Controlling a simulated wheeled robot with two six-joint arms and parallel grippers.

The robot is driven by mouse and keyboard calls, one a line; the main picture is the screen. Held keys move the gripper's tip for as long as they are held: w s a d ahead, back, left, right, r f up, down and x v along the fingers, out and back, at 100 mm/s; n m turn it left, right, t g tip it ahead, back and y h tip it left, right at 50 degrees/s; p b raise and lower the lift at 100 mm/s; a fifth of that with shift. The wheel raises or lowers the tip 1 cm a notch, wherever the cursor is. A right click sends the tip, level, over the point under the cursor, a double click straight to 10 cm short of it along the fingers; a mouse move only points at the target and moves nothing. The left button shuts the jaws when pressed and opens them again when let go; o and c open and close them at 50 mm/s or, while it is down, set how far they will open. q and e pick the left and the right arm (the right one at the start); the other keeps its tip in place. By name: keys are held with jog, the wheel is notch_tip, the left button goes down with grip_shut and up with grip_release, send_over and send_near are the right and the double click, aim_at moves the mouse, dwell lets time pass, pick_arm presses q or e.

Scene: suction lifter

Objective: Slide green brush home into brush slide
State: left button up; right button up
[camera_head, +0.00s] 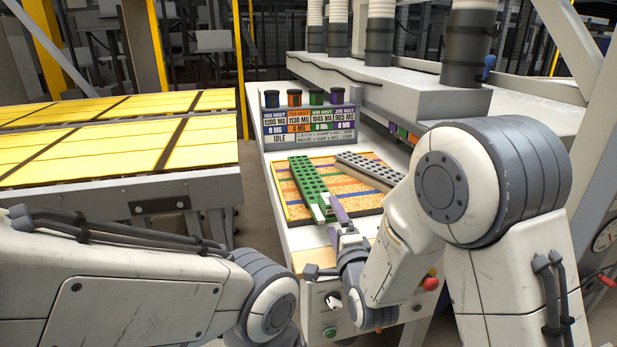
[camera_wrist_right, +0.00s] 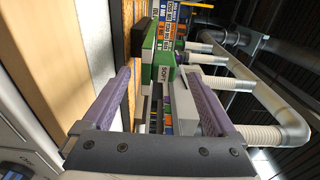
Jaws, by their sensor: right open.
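The green brush (camera_head: 308,178), a long green bar with rows of dark holes, lies on a cork-coloured board (camera_head: 293,212) with coloured stripes. Its near end has a pale piece. My right gripper (camera_head: 333,216), with purple fingers, is open at this near end. In the right wrist view the open right gripper (camera_wrist_right: 158,78) faces a green block (camera_wrist_right: 162,48) with a pale "SOFT" label, ahead between the fingers. I see no clear grip on it. Which part is the brush slide I cannot tell. My left gripper is outside the picture.
A grey holed bar (camera_head: 368,168) lies right of the green brush. Behind stands a sign (camera_head: 309,125) reading "IDLE", with coloured caps above. Coloured tabs (camera_head: 402,133) sit under the machine's edge at right. Yellow panels (camera_head: 120,135) fill the left. A control box (camera_head: 330,320) is in front.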

aim_at(331, 213)
jog(key=p+x, duration=0.2)
jog(key=x, duration=0.3)
jog(key=shift+w, duration=0.3)
grip_shut()
